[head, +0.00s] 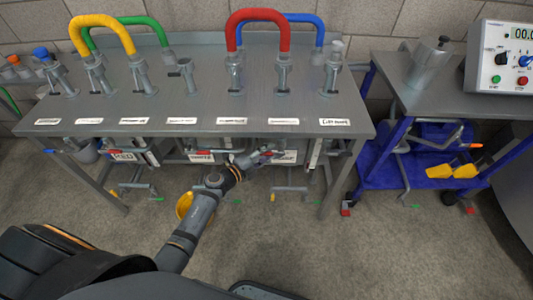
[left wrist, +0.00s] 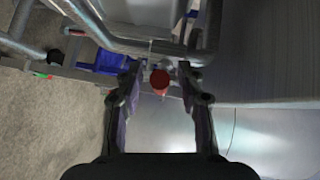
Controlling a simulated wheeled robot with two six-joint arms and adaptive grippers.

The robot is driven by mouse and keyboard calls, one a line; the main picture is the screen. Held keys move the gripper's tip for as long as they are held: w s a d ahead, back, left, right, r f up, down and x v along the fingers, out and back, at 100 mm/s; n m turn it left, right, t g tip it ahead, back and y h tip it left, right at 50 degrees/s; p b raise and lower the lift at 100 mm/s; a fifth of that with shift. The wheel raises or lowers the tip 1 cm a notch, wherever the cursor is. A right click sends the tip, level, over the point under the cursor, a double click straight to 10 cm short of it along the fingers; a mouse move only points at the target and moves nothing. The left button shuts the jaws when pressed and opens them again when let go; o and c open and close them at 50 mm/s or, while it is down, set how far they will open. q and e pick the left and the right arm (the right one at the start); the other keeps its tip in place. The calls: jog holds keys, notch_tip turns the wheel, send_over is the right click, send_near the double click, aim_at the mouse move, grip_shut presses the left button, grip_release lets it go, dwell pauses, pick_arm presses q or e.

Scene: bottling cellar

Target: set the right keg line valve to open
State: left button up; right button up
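My left gripper (head: 262,157) reaches under the front edge of the steel table. In the left wrist view its fingers (left wrist: 160,70) are spread apart. A round red end (left wrist: 160,82), which looks like a valve handle or knob, shows between the fingers, with a gap on both sides. Near the gripper in the head view is a white label plate (head: 287,157) under the table, partly hidden by the gripper. Another red valve handle (head: 201,154) shows under the table to the left. I cannot read the valve's position. My right gripper is not in view.
The steel table (head: 210,105) carries pipe stubs and coloured hoses, including a red hose (head: 257,16). Pipes and legs crowd the space below. A blue-framed cart (head: 385,150) stands to the right, with a control box (head: 497,60). The floor in front is clear.

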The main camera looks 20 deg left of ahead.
pick_arm(q)
grip_shut()
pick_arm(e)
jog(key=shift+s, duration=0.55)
pick_arm(q)
jog(key=shift+f, duration=0.1)
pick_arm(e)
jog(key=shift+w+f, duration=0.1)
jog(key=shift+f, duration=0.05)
